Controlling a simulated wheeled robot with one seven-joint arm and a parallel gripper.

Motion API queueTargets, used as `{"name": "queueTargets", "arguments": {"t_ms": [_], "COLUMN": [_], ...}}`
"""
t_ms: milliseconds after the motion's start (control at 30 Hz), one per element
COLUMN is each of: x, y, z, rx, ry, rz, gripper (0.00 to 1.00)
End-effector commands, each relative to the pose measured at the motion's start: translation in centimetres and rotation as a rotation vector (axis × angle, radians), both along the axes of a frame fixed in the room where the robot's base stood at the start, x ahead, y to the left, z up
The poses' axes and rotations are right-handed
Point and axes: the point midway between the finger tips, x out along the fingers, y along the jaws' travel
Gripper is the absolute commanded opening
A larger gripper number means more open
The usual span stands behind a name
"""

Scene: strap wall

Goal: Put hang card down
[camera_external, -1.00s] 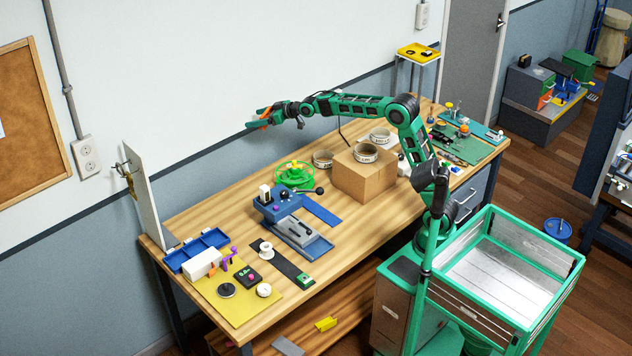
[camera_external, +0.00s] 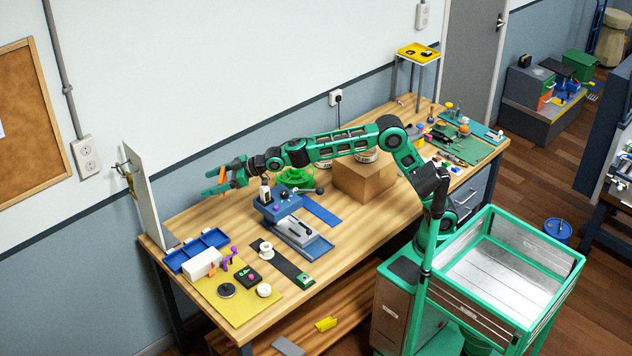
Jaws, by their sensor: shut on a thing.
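My gripper (camera_external: 217,182) is at the left end of my arm, raised above the workbench, between the upright white panel and the blue fixture. Its green fingers point left and are shut on a small orange piece, taken to be the hang card (camera_external: 222,172). Only a thin part of the card shows between the fingers; the rest is hidden or too small to tell. The card is apart from the bench top.
The upright white panel (camera_external: 144,205) with hooks stands at the bench's left end. A blue tray (camera_external: 198,249) and a yellow mat (camera_external: 233,305) with small parts lie in front. The blue fixture (camera_external: 283,207) and a cardboard box (camera_external: 364,181) stand to the right. Bare wood (camera_external: 195,218) lies beyond the tray.

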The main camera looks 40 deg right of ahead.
Motion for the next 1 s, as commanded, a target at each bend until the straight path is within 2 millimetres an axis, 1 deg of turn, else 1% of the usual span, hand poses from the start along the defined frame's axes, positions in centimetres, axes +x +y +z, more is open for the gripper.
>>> {"name": "queueTargets", "arguments": {"t_ms": [33,167,200,267,300,367,400,467,500,567,600,667,700,800,900,1000], "x": [-2.1,-6.8,-8.4,-10.7,-12.3,-14.7,-16.3,-18.7,-20.4,-23.0,-24.7,-27.3,-28.9,-32.5,-35.3,-37.7], "y": [1.9,5.7,6.8,8.4,9.4,10.9,11.8,13.1,13.9,15.1,15.8,16.8,17.4,18.6,19.4,20.0], "z": [0.0,0.0,0.0,0.0,0.0,0.1,0.1,0.1,0.1,0.1,0.1,0.1,0.1,0.1,0.1,0.1], "rx": [0.000,-0.001,-0.001,-0.002,-0.001,-0.001,-0.001,-0.001,-0.001,-0.001,0.000,0.000,-0.001,-0.001,-0.001,-0.001], "ry": [0.000,0.001,0.001,0.001,0.001,0.000,0.000,0.000,0.000,0.000,0.000,0.000,0.001,0.001,0.001,0.001], "rz": [0.023,0.068,0.083,0.103,0.118,0.138,0.152,0.171,0.185,0.206,0.220,0.238,0.251,0.277,0.298,0.316], "gripper": [0.57,0.57,0.57,0.57,0.57,0.57,0.57,0.57,0.57,0.57,0.57,0.57,0.57,0.57,0.57,0.57]}}
